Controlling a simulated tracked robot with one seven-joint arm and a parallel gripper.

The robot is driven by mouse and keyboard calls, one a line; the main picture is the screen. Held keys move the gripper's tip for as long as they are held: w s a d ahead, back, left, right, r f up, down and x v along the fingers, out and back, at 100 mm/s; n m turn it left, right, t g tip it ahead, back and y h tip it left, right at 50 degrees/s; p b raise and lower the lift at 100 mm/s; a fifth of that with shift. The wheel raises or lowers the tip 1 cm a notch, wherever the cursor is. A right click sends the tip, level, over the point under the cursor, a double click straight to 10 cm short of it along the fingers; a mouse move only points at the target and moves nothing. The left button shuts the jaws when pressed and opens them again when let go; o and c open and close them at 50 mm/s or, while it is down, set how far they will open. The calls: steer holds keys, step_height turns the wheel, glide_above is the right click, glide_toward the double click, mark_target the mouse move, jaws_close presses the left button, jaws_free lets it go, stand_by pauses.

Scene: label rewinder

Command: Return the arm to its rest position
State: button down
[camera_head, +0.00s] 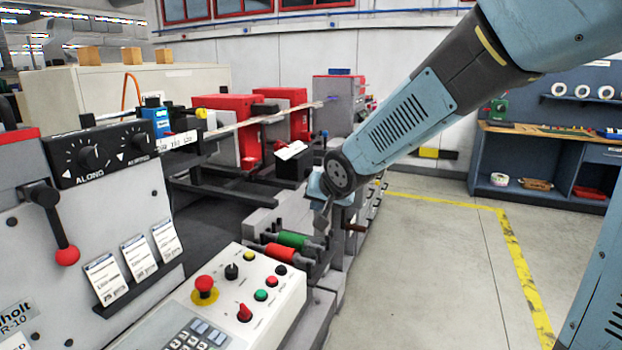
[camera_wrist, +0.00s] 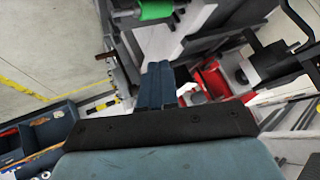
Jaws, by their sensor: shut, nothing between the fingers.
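My arm (camera_head: 420,110) reaches down from the upper right across the head view, with its wrist bent over the label rewinder. My gripper (camera_head: 322,226) hangs at its end, near the green roller (camera_head: 292,240) and beside the machine's right side. In the wrist view my gripper (camera_wrist: 157,68) shows its fingers together, with nothing held. The green roller shows at the top of that view (camera_wrist: 154,10), apart from the fingertips. Whether the fingers touch any part of the machine I cannot tell.
The red roller (camera_head: 279,253) lies beside the green one. A control panel (camera_head: 250,290) with buttons stands in front, and red machine units (camera_head: 235,120) stand behind. Open floor (camera_head: 430,240) with a yellow line lies to the right. A blue workbench (camera_head: 540,165) stands at the back right.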

steer(key=s+d+r+h, duration=0.2)
steer(key=s+d+r, duration=0.15)
steer(key=d, duration=0.35)
steer(key=s+d+r+h, duration=0.1)
steer(key=s+d+r, duration=0.1)
steer(key=s+d, duration=0.4)
steer(key=s+d+g, duration=0.3)
steer(key=s+d, duration=0.6)
steer(key=s, duration=0.5)
steer(key=shift+s+d+r+n+h, duration=0.25)
steer(key=shift+d+r+n+h, duration=0.05)
steer(key=shift+d+h, duration=0.1)
